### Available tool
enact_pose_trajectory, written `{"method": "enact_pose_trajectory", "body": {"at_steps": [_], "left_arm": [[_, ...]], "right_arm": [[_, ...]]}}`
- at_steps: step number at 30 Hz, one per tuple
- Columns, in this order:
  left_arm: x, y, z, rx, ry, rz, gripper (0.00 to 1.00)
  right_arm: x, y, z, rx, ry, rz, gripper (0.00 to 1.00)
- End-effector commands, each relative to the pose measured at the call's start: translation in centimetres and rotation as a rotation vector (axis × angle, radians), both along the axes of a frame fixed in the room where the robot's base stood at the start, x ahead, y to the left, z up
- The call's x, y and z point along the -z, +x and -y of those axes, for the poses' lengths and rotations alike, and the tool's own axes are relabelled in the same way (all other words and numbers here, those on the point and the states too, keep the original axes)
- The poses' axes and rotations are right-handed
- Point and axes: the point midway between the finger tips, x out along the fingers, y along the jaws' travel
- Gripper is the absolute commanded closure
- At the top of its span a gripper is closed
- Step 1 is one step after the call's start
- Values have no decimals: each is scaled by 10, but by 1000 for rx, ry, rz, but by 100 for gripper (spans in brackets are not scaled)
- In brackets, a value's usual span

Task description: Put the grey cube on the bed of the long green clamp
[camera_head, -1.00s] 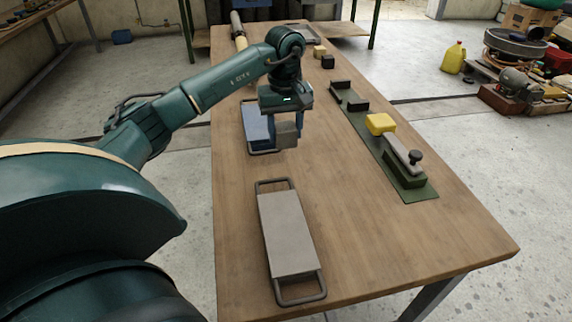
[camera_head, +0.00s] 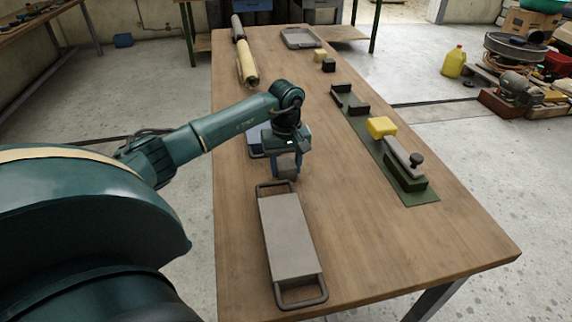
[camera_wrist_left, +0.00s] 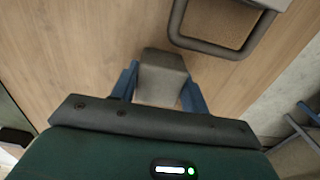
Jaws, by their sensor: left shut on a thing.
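My left gripper (camera_head: 285,172) is shut on the grey cube (camera_head: 284,164) and holds it above the table, just behind the grey tray. In the left wrist view the cube (camera_wrist_left: 162,76) sits between the blue fingers of the gripper (camera_wrist_left: 160,92). The long green clamp (camera_head: 420,193) lies along the right side of the table, apart from the gripper and to its right. It has a flat green base, a grey bar with a black knob at the near end, a yellow block in the middle and dark blocks at the far end. My right gripper is not in view.
A grey handled tray (camera_head: 287,235) lies at the front; its handle also shows in the left wrist view (camera_wrist_left: 222,50). A bluish tray (camera_head: 255,138) is partly hidden behind my left arm. Rolls (camera_head: 247,68), a small black cube (camera_head: 328,65) and a tan cube (camera_head: 319,55) lie farther back. The table between tray and clamp is clear.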

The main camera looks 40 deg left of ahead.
Motion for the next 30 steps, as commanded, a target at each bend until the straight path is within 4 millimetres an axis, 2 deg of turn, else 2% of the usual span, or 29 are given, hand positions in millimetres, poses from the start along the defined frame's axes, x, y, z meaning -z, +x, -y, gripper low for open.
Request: {"method": "enact_pose_trajectory", "body": {"at_steps": [3, 4, 12, 22, 26, 30], "left_arm": [[3, 0, 0, 0, 0, 0, 80], [4, 0, 0, 0, 0, 0, 54], [3, 0, 0, 0, 0, 0, 33], [-5, 1, 0, 1, 0, 1, 33], [-25, 1, 0, 2, 1, 5, 33], [-57, 1, 0, 1, 1, 5, 33]], "right_arm": [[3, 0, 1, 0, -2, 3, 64], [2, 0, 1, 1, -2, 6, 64], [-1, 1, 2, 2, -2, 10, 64], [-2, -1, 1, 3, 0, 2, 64], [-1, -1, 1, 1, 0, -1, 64], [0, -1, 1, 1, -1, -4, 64]]}}
